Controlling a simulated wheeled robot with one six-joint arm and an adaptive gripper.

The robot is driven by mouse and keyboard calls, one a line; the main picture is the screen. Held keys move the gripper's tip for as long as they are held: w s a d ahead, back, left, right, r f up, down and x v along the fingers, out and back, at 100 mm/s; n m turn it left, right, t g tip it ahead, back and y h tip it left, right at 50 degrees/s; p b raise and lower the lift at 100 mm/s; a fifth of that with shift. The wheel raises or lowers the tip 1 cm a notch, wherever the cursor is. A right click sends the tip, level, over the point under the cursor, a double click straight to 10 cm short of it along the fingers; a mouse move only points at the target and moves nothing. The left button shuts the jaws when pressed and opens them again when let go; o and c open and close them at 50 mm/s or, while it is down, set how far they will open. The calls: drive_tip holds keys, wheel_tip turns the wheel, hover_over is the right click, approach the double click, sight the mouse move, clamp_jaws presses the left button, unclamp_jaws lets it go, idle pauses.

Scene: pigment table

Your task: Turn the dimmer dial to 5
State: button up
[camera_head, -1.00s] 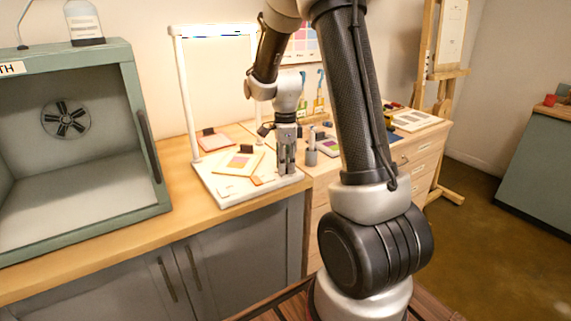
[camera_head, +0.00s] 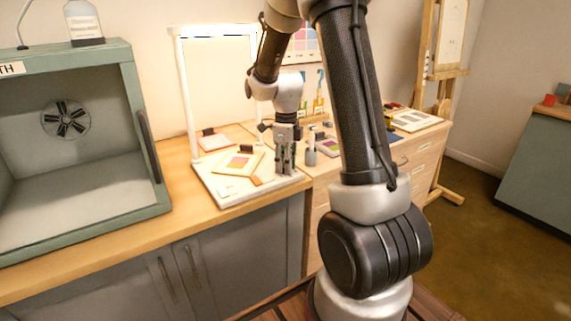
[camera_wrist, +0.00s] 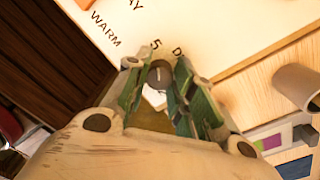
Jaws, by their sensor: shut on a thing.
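The dimmer dial (camera_wrist: 159,76) is a small grey knob on a white board (camera_wrist: 205,25), seen in the wrist view between my fingertips. A printed 5 (camera_wrist: 155,44) sits just beyond it, with the start of another label to its right. A thin pale line on the knob seems to point roughly toward the 5, but it is small. My gripper (camera_wrist: 160,68) is shut on the dial, one green finger on each side. In the head view, my gripper (camera_head: 285,172) points down at the front right corner of the white lightbox base (camera_head: 228,199); its fingers hide the dial there.
A colour card (camera_head: 238,162) and an orange piece (camera_head: 256,180) lie on the base left of my gripper. A grey cylinder (camera_head: 311,156) stands close on its right. A green booth (camera_head: 137,75) stands at the far left.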

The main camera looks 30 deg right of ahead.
drive_tip(key=o, duration=1.1)
drive_tip(key=shift+c, duration=0.2)
drive_tip(key=shift+r, duration=0.1)
wheel_tip(320, 180, up, 12)
drive_tip(key=shift+w, duration=0.15)
drive_tip(key=shift+d, duration=0.1)
